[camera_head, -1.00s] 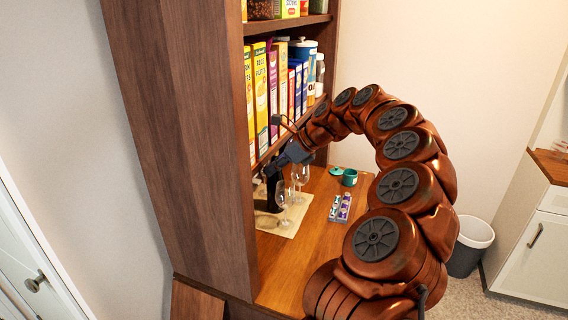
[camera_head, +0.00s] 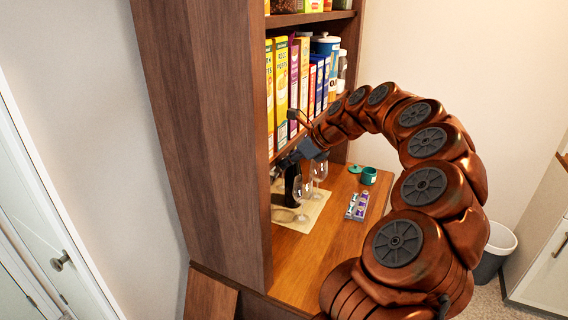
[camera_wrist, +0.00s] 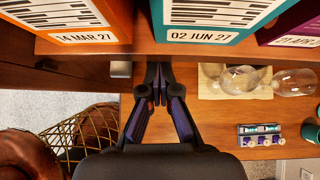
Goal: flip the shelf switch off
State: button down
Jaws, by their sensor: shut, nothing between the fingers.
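A small grey block (camera_wrist: 120,69) sits on the shelf edge in the wrist view, just left of my fingertips; it may be the switch, but its position is too small to read. My gripper (camera_wrist: 159,88) is shut and empty, its fingertips at the shelf edge (camera_wrist: 220,51), apart from the block in the picture. In the head view my gripper (camera_head: 297,154) is at the hutch's lower shelf, below the cereal boxes. I cannot make out the switch there.
Cereal boxes (camera_head: 281,85) line the shelf above. A teal mug (camera_head: 369,176) and a small tray (camera_head: 356,207) are on the counter. The hutch side panel (camera_head: 205,130) is at left.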

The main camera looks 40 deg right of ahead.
jog(key=shift+w+a+r, duration=0.1)
jog(key=shift+w+r, duration=0.1)
jog(key=shift+w+d+r+p, duration=0.15)
jog(key=shift+w+d+p, duration=0.25)
jog(key=shift+d, duration=0.3)
jog(key=shift+s, duration=0.1)
jog(key=s+d+r+b, duration=0.3)
jog(key=s+r, duration=0.3)
jog(key=s, duration=0.5)
jog(key=shift+r+b, duration=0.25)
jog(key=shift+b, duration=0.15)
jog(key=shift+f, duration=0.15)
